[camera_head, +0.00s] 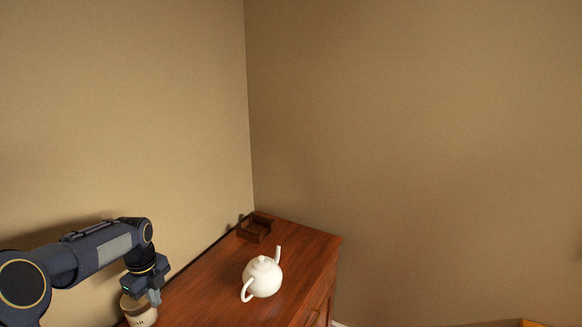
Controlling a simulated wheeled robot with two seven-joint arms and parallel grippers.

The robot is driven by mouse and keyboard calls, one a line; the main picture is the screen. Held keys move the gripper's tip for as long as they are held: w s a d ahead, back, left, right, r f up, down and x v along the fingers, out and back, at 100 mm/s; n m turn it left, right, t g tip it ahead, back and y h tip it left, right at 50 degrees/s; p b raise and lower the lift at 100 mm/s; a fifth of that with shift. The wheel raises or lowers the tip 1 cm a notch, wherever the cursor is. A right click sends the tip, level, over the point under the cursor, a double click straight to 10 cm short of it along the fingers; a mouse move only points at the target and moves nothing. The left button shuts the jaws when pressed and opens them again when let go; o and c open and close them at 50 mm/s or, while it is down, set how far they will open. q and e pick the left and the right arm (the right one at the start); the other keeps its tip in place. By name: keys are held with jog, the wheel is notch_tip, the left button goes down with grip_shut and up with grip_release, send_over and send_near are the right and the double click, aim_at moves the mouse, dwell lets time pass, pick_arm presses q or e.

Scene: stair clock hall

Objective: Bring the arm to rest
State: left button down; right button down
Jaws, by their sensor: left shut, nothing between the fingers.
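My left arm comes in from the lower left, bent at the elbow, with its wrist pointing down. My left gripper (154,297) is at the near left end of the wooden cabinet top (212,296). Its fingers are shut with nothing between them. They are just above or beside a pale round canister (138,311) with dark lettering; I cannot tell whether they touch it. The lower part of the canister is cut off by the frame edge. My right gripper is not in view.
A white teapot (263,279) stands on the cabinet to the right of my left gripper. A small dark wooden holder (255,228) is at the back by the wall corner. Beige walls (400,150) close off the left and back. Bare wood lies between canister and teapot.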

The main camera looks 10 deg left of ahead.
pick_arm(q)
jog(key=s+d+r+n+t, duration=0.2)
jog(key=s+d+r+n, duration=0.7)
jog(key=s+r, duration=0.25)
jog(key=s+d+f+n+t+h, duration=0.1)
jog(key=s+d+n+h, duration=0.1)
jog(key=s+d+n, duration=0.3)
jog(key=s+d+n+t+h, duration=0.1)
jog(key=s+d+n+t, duration=0.1)
jog(key=s+d+n, duration=0.4)
jog(key=s+n, duration=0.3)
jog(key=s, duration=0.2)
jog(key=shift+s+f+h, duration=0.4)
